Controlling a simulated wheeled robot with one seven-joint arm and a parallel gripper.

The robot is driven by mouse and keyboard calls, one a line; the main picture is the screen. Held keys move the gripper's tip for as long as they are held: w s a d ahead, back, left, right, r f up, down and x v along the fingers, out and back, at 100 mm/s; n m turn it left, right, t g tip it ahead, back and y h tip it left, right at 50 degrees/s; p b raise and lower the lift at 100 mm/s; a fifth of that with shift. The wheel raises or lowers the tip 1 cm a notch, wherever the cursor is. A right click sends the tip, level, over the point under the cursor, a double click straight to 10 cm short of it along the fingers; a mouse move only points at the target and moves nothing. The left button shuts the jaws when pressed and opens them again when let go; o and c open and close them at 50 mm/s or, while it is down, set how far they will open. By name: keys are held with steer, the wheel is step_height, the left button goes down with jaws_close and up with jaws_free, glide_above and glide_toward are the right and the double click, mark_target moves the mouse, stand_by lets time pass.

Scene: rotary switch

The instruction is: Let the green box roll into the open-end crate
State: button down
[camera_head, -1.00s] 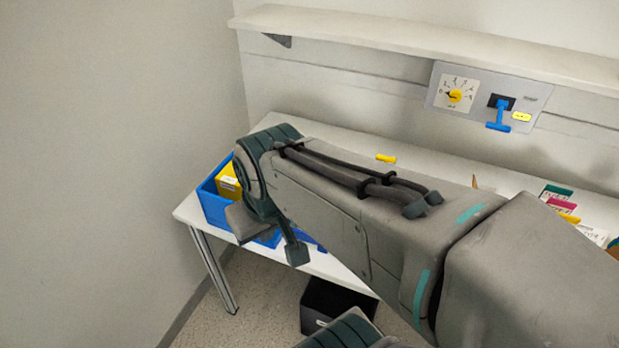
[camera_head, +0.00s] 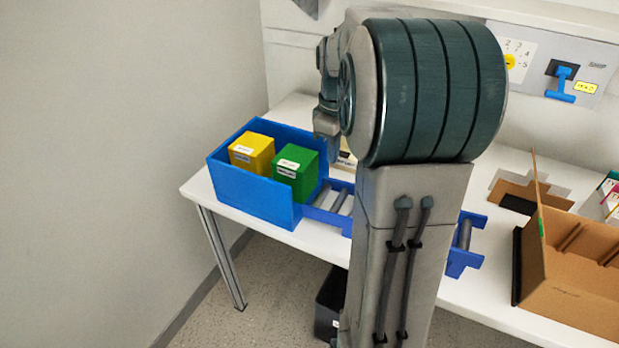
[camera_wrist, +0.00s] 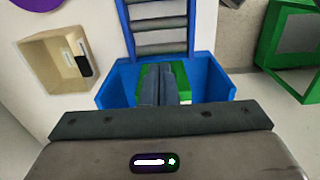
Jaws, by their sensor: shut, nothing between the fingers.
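The blue open-end crate (camera_head: 252,192) stands on the left end of the table, with the roller track (camera_head: 340,205) meeting its right side. The green box (camera_head: 296,172) is inside the crate, on the side by the track, beside a yellow box (camera_head: 252,152). In the wrist view, the crate (camera_wrist: 112,88) lies at the end of the rollers (camera_wrist: 158,25). My gripper (camera_wrist: 164,75) is shut and empty, its fingers in front of the green box (camera_wrist: 182,75) and hiding its middle. I cannot tell whether they touch it.
My arm hides the middle of the track in the head view. A cardboard box (camera_head: 572,270) stands at right. The switch panel with a blue lever (camera_head: 562,82) is on the back wall. A tan bin (camera_wrist: 60,60) sits beside the track in the wrist view.

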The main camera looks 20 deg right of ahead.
mark_target(317, 178)
step_height(317, 178, down, 10)
steer(key=shift+d+f+b, duration=0.1)
steer(key=shift+b, duration=0.25)
steer(key=w+a, duration=0.2)
steer(key=shift+w+p, duration=0.3)
steer(key=shift+w, duration=0.1)
steer(key=shift+w+a, duration=0.25)
